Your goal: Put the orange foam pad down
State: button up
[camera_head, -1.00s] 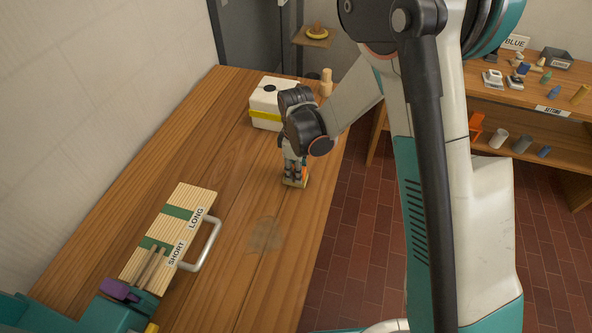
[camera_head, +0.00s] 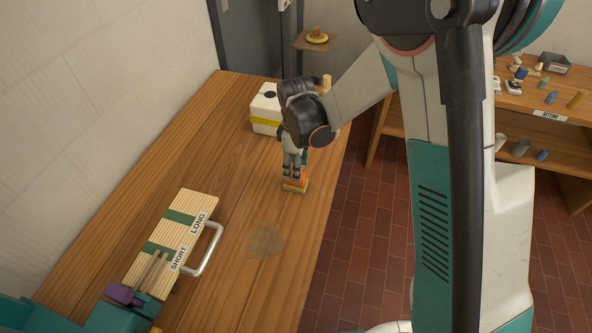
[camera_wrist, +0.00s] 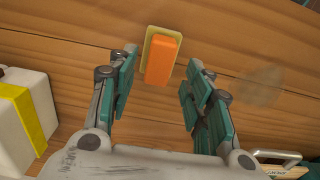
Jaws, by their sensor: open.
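The orange foam pad (camera_wrist: 161,60) lies on a flat yellowish block or base (camera_wrist: 149,45) on the wooden table. In the head view the pad (camera_head: 297,182) shows just below my gripper (camera_head: 294,170), near the table's right edge. My gripper (camera_wrist: 156,92) is open in the wrist view, with a finger on each side and clear gaps to the pad. The near end of the pad reaches toward the space between the fingers. Nothing is held.
A white box with a yellow band (camera_head: 265,122) stands behind my gripper, with a wooden peg (camera_head: 326,82) nearby. A slatted board marked SHORT and LONG (camera_head: 172,240) with a metal handle (camera_head: 207,250) lies at front left. A dusty smudge (camera_head: 266,240) marks otherwise bare table.

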notch_tip(320, 180, up, 7)
jog(key=p, duration=0.2)
dwell(0.5)
jog(key=s+d+r+m+t, duration=0.2)
jog(key=s+d+r+m, duration=0.15)
jog(key=r, duration=0.35)
jog(key=s+d+r+m+t, duration=0.1)
jog(key=s+d+r+m, duration=0.3)
jog(key=r, duration=0.3)
jog(key=s+d+r+m+t, duration=0.4)
jog(key=s+d+m, duration=0.2)
jog(key=s+d, duration=0.3)
jog(key=s, duration=0.4)
jog(key=shift+o, duration=0.5)
jog(key=shift+r+m, duration=0.1)
jog(key=shift+m, duration=0.15)
